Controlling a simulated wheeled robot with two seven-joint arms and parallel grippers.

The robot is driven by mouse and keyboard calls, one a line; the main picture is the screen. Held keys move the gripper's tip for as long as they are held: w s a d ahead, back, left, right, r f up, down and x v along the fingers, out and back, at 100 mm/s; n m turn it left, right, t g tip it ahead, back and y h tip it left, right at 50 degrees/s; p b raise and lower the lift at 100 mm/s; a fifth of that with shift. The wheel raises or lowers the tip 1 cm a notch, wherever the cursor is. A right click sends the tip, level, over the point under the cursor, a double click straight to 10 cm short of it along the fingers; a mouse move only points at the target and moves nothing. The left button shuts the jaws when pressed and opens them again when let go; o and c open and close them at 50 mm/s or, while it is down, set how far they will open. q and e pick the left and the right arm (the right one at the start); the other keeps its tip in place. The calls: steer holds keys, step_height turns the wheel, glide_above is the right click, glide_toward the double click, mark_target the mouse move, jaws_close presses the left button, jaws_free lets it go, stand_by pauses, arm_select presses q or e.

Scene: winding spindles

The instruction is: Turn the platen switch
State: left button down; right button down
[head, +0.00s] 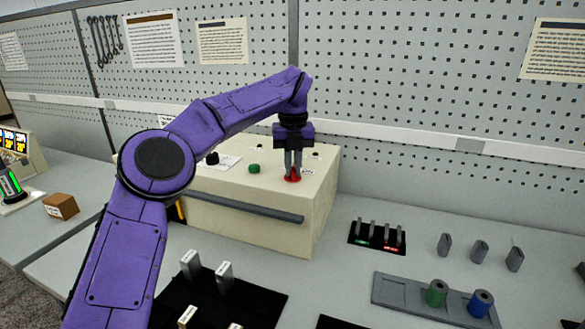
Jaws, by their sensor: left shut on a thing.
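A cream box (262,209) with a dark handle bar along its front stands against the pegboard. On its top are a red knob (292,179), a green knob (254,168) and a black knob (212,158). My left gripper (292,173) points straight down at the red knob, its fingers shut on it. The fingers hide part of the knob. The labels are too small to read, so I cannot tell which knob is named the platen switch. My right gripper is not in view.
A black rack (377,237) with grey pegs and small lights stands right of the box. Several grey pieces (480,251) stand beyond it. A grey tray (392,291) holds a green spool (436,292) and a blue spool (481,303). A brown block (61,206) lies at left.

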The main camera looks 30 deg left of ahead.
mark_target(293, 169)
arm_select(q)
steer(key=shift+n, duration=0.9)
steer(key=shift+r, duration=0.1)
steer(key=c, duration=1.2)
jaws_free()
steer(key=shift+o, duration=0.2)
step_height(293, 169, up, 10)
steer(key=p, duration=0.4)
steer(key=shift+r+p, duration=0.2)
steer(key=shift+p, duration=0.2)
